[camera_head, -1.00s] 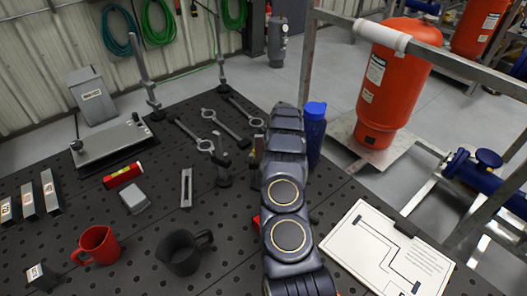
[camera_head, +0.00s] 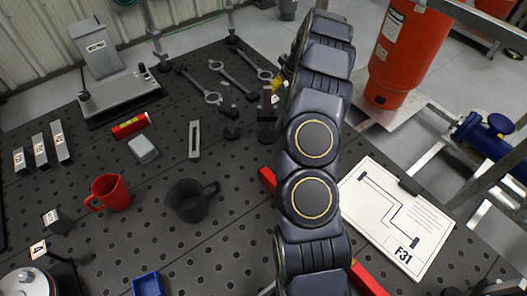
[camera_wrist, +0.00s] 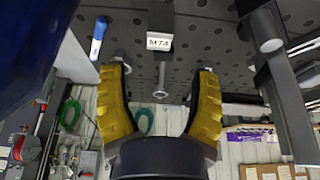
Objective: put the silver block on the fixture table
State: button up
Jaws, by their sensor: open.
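The fixture table (camera_head: 235,240) is the black, perforated surface in the head view. My gripper (camera_wrist: 160,68) is open in the wrist view, with yellow-padded fingers apart and nothing between them. A silver-grey block marked M74 (camera_wrist: 160,22) stands beyond the fingertips, roughly centred and apart from them. In the head view my arm hides most of the gripper and the area around it. Another plain grey block (camera_head: 143,149) lies on the table at centre left. I cannot tell for sure which block is the silver one.
A red mug (camera_head: 112,193), a dark mug (camera_head: 190,202) and a small labelled block (camera_head: 56,221) stand at front left. Clamps (camera_head: 229,118) stand left of my arm. A white drawing board (camera_head: 395,220) lies on the right. A post (camera_wrist: 280,85) rises right of the gripper.

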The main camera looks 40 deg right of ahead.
jog(key=a+r+n+y, duration=0.1)
jog(key=a+r, duration=0.3)
jog(key=a, duration=0.3)
jog(key=a+r+y, duration=0.1)
jog(key=a+r, duration=0.3)
jog(key=a, duration=0.3)
jog(key=s+a+r+g, duration=0.1)
jog(key=s+a+r, duration=0.3)
jog(key=a, duration=0.2)
jog(key=s+a+r+g, duration=0.2)
jog(key=s+a+r, duration=0.15)
jog(key=a, duration=0.35)
jog(key=s+a+r+g+h, duration=0.1)
jog(key=s+a, duration=0.2)
jog(key=s, duration=1.1)
jog(key=s+a+r+m+g+h, duration=0.1)
jog(key=s+a, duration=0.3)
jog(key=s, duration=1)
jog(key=shift+a+g, duration=0.25)
jog(key=shift+g, duration=0.45)
jog(key=shift+r, duration=0.1)
